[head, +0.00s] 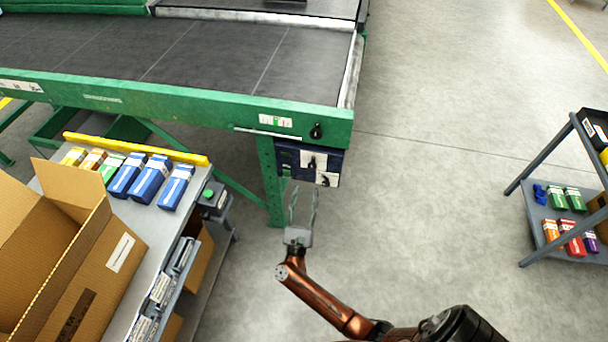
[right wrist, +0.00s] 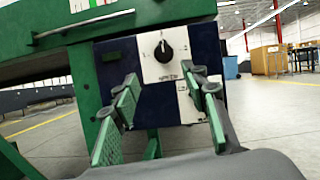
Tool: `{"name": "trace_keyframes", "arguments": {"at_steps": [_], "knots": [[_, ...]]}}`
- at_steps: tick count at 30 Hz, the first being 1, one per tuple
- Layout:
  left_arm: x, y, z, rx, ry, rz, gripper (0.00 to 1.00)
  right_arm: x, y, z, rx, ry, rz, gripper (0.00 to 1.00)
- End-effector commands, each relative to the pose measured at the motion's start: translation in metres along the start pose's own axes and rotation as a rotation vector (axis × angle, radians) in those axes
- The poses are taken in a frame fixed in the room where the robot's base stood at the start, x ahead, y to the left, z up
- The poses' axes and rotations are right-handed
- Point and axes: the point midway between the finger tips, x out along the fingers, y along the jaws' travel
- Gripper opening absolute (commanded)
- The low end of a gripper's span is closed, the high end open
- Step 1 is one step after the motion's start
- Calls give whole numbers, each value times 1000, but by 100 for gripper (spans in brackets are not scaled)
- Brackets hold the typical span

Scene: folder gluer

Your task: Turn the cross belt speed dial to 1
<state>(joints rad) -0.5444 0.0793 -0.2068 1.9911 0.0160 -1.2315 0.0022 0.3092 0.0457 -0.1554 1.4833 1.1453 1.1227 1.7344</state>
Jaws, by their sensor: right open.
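A dark blue control box (head: 290,157) hangs under the green conveyor frame. It carries two white plates, each with a black dial: an upper dial (head: 311,163) and a lower dial (head: 325,180). In the right wrist view the upper dial (right wrist: 163,51) is clear and its pointer points roughly up. The lower dial is mostly hidden behind a finger there. The lettering is too small to tell which is the cross belt speed dial. My right gripper (head: 304,192) is open and empty, just in front of and below the box, apart from the dials. My left gripper is not in view.
Another black knob (head: 316,131) sits on the green frame above the box. A workbench with a yellow rail (head: 135,148), coloured cartons and an open cardboard box (head: 85,265) stands at left. A grey cart (head: 535,205) stands at right. Floor between is clear.

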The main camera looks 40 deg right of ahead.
Motion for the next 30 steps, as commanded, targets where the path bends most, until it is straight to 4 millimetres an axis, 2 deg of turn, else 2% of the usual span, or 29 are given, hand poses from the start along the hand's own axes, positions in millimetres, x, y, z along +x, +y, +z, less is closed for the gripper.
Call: {"name": "trace_keyframes", "arguments": {"at_steps": [4, 15, 18, 22, 30], "knots": [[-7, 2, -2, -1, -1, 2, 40, 10, -4, 3, 85, 5, -47, 41], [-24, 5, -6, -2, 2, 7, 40, 65, -7, 3, 83, 3, -46, 41], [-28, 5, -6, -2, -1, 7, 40, 75, -7, 3, 81, 4, -45, 41], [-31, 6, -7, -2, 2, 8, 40, 81, -7, 3, 81, 5, -45, 41], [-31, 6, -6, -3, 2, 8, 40, 82, -7, 3, 80, 5, -44, 40]]}}
